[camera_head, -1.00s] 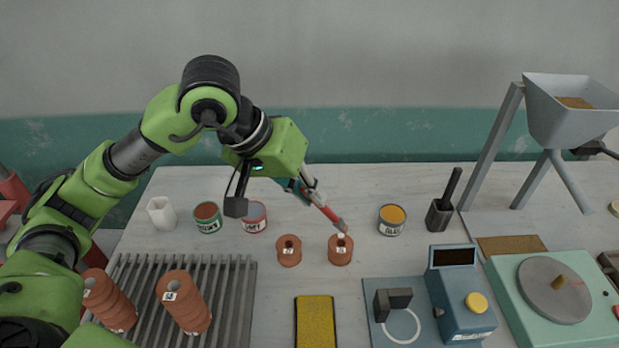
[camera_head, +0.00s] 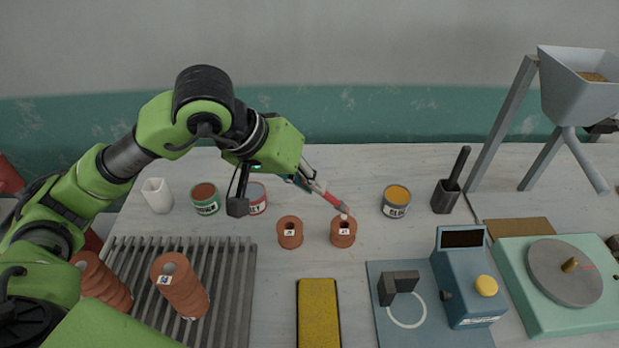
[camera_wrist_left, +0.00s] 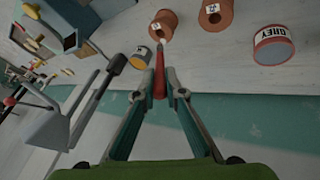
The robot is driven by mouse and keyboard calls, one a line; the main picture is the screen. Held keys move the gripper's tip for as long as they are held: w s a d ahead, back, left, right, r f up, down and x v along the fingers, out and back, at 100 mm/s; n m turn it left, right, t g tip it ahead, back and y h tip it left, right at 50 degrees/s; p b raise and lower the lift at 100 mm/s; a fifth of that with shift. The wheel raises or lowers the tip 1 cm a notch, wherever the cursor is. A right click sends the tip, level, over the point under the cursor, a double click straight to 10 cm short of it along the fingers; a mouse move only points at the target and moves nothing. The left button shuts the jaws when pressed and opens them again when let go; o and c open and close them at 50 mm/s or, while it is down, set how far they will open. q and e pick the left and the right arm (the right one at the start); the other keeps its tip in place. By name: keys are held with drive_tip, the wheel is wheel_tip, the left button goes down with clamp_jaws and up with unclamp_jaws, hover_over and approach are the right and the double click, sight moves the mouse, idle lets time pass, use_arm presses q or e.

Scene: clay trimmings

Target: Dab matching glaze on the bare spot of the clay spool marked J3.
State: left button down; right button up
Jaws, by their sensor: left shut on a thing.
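My left gripper (camera_head: 318,187) is shut on a slim brush with a red handle (camera_wrist_left: 160,76). The brush slants down to the right. Its pale tip is at the far rim of the right clay spool (camera_head: 343,234), which also shows in the left wrist view (camera_wrist_left: 164,20). I cannot tell whether the tip touches the clay. A second clay spool (camera_head: 290,236) stands just left of it. Both stand upright with white tags whose marks are too small to read surely. No bare spot is clear. Open glaze cans stand behind: green-labelled (camera_head: 206,201), red-labelled GREY (camera_head: 257,199), and yellow-filled (camera_head: 396,203).
A slatted rack (camera_head: 236,290) with stacked clay spools (camera_head: 180,287) is front left. A white cup (camera_head: 157,196) stands behind.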

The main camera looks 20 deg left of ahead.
drive_tip(key=shift+s+a, duration=0.1)
drive_tip(key=shift+a, duration=0.5)
drive_tip(key=shift+s+d, duration=0.1)
use_arm(q)
drive_tip(key=shift+f, duration=0.1)
use_arm(e)
drive_tip(key=shift+d+f, duration=0.15)
drive_tip(key=shift+d, duration=0.2)
use_arm(q)
drive_tip(key=shift+f+b, duration=0.25)
drive_tip(key=shift+b, duration=0.3)
use_arm(e)
drive_tip(key=shift+f, duration=0.4)
drive_tip(key=shift+a, duration=0.2)
use_arm(q)
drive_tip(key=shift+b, duration=0.4)
use_arm(e)
drive_tip(key=shift+d+f, duration=0.15)
drive_tip(key=shift+f, duration=0.25)
idle(0.4)
use_arm(q)
drive_tip(key=shift+r, duration=0.1)
use_arm(e)
drive_tip(key=shift+r, duration=0.1)
